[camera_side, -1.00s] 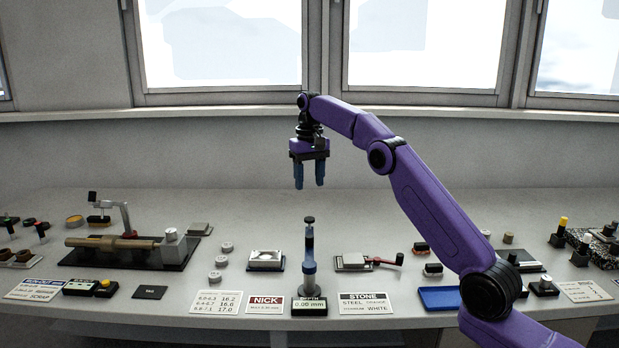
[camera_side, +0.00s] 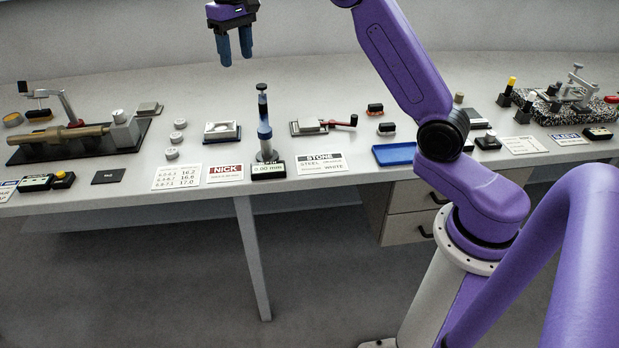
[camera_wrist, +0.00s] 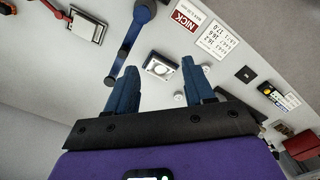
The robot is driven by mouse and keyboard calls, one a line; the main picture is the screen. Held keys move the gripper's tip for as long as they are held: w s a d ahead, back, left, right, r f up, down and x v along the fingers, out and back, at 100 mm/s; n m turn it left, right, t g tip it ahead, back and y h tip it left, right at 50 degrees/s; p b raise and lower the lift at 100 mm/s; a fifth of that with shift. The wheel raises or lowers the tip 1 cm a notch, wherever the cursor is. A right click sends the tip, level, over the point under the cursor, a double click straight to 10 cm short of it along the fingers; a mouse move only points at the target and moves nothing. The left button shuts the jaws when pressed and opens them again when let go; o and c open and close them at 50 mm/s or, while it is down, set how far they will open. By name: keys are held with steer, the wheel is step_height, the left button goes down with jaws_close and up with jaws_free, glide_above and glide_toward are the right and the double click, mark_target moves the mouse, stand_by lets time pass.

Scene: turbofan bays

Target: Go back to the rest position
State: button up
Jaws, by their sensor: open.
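My gripper (camera_side: 234,45) is open and empty, with its two blue fingers apart and pointing down. It hangs in the air above the bench (camera_side: 330,100), near the top edge of the side view. In the wrist view my gripper (camera_wrist: 156,88) has nothing between its fingers. The blue depth gauge (camera_side: 264,128) stands upright on the bench, below and to the right of the gripper. It also shows in the wrist view (camera_wrist: 130,35), beyond the left finger.
A silver block on a dark base (camera_side: 222,131) and several small grey discs (camera_side: 178,137) lie left of the gauge. A red-handled tool (camera_side: 340,122) and a blue tray (camera_side: 394,154) lie to its right. A shaft fixture (camera_side: 80,136) stands at the left. The air around the gripper is clear.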

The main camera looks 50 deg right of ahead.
steer(key=s+a+f+n, duration=0.1)
steer(key=s+a+n, duration=0.2)
steer(key=s+a, duration=0.5)
steer(key=s+a+f+n, duration=0.1)
steer(key=s+a+n, duration=0.3)
steer(key=s, duration=0.9)
steer(key=s+d+f+n, duration=0.2)
steer(key=s, duration=0.5)
steer(key=s+d+f+n, duration=0.2)
steer(key=s+f, duration=0.1)
steer(key=s, duration=0.4)
steer(key=s+d+f+n, duration=0.2)
steer(key=s+f, duration=0.1)
steer(key=s, duration=0.4)
steer(key=shift+s+d+f, duration=0.2)
steer(key=shift+s+d, duration=0.05)
steer(key=shift+s, duration=0.15)
